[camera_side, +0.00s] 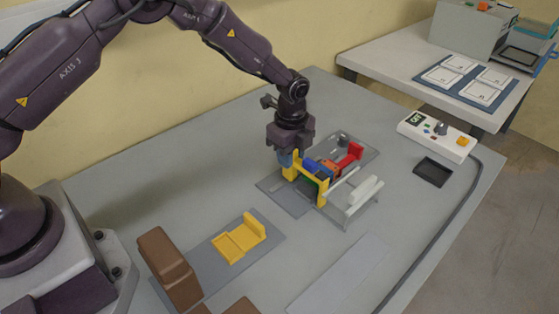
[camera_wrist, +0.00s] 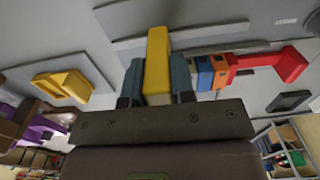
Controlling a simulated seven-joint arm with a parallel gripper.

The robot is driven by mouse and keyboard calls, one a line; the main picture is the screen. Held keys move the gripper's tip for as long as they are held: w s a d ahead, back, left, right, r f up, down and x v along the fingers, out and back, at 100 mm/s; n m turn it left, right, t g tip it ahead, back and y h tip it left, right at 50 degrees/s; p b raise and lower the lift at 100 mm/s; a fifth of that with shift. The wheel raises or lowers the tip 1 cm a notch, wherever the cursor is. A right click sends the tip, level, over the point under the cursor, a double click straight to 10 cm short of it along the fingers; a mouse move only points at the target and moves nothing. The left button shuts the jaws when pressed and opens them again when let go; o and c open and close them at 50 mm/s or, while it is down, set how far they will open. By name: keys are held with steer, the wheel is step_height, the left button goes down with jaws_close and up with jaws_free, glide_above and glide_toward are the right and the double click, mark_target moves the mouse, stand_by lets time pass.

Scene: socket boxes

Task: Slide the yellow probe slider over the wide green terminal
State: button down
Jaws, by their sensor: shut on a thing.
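My gripper (camera_side: 287,160) is shut on a yellow slider (camera_side: 322,192) at the socket box. In the wrist view, the upright yellow part of the slider (camera_wrist: 157,55) stands between my two blue-grey fingers (camera_wrist: 158,85). In the side view, the slider's yellow frame reaches from below my gripper toward the front right. A little green (camera_side: 312,180), which seems to be the green terminal, shows behind the frame. Blue (camera_side: 311,165), orange (camera_side: 330,167) and red (camera_side: 351,155) parts stand in a row to the right. How the slider sits over the green part cannot be told.
A second yellow piece (camera_side: 240,240) lies on a grey mat (camera_side: 206,257) at the front left, beside brown blocks (camera_side: 168,268). White rails (camera_side: 363,192) stand right of the slider. A white control box (camera_side: 437,136) and dark tray (camera_side: 433,172) are farther right.

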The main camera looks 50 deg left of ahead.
steer(key=shift+w, duration=0.6)
steer(key=c, duration=1)
jaws_free()
steer(key=shift+o, duration=0.2)
step_height(320, 180, up, 13)
